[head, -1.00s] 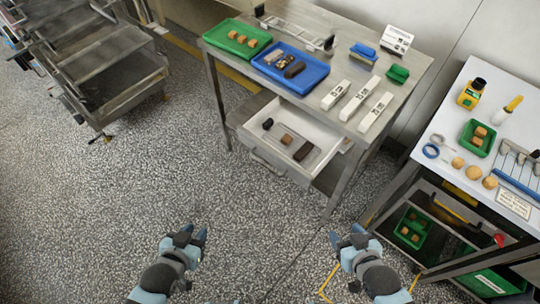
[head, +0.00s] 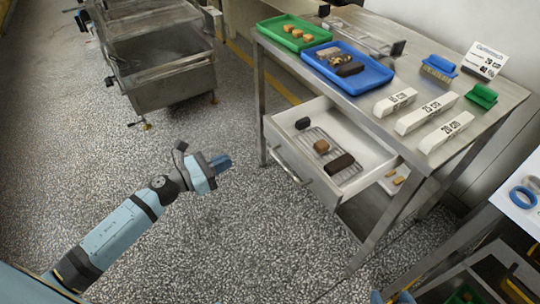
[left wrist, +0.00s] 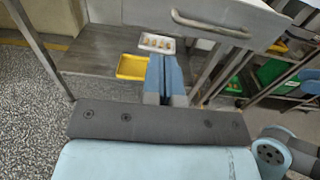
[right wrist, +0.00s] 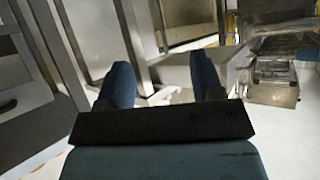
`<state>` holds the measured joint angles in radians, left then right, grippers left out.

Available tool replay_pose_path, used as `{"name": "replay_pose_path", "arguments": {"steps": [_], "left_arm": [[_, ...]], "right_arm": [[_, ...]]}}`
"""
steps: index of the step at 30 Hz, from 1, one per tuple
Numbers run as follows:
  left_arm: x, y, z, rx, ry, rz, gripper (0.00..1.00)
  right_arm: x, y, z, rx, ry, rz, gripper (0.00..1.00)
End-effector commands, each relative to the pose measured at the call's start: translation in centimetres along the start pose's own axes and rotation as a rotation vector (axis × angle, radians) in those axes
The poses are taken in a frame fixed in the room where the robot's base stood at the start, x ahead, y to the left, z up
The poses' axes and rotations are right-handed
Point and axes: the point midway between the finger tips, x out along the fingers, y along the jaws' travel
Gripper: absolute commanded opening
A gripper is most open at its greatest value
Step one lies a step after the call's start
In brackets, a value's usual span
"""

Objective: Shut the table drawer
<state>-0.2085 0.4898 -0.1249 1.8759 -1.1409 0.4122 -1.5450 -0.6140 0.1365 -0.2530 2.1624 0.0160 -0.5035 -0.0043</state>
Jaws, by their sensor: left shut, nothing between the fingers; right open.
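The table drawer (head: 360,150) is pulled out from the steel table (head: 440,160). It holds a wire rack (head: 318,138) with several dark and brown pieces. Its handle (head: 290,168) is on the front panel, which also shows in the left wrist view (left wrist: 255,22). My left gripper (head: 222,163) is shut and empty, in front of the drawer to the left of the handle, apart from it. In the left wrist view its closed fingers (left wrist: 166,75) lie below the handle.
On the tabletop are a green tray (head: 273,24), a blue tray (head: 378,76) and white blocks (head: 425,113). A steel cart (head: 165,100) stands at the back left. A second table (head: 517,195) is at the right. The floor before the drawer is clear.

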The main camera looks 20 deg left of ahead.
Motion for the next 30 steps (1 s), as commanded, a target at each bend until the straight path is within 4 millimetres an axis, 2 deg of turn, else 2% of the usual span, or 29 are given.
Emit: {"name": "replay_pose_path", "arguments": {"steps": [5,15,21,25,30], "left_arm": [[1.8,0.1,0.2,0.015,0.001,-0.004,0.0],[9.0,0.0,0.2,0.009,0.0,-0.002,0.0],[12.3,0.0,0.2,0.009,0.0,-0.002,0.0],[13.4,0.0,0.1,0.008,0.002,-0.002,0.0],[13.9,0.0,0.0,0.008,0.002,-0.002,0.0]], "right_arm": [[-0.2,-0.1,-0.5,0.001,0.002,-0.002,0.61],[-0.3,-0.1,-0.2,-0.004,-0.01,0.003,0.61],[-0.2,0.0,0.2,-0.005,-0.02,0.006,0.61],[-0.2,0.0,0.1,-0.004,-0.02,0.006,0.61],[-0.3,0.0,0.0,-0.003,-0.018,0.006,0.61]]}}
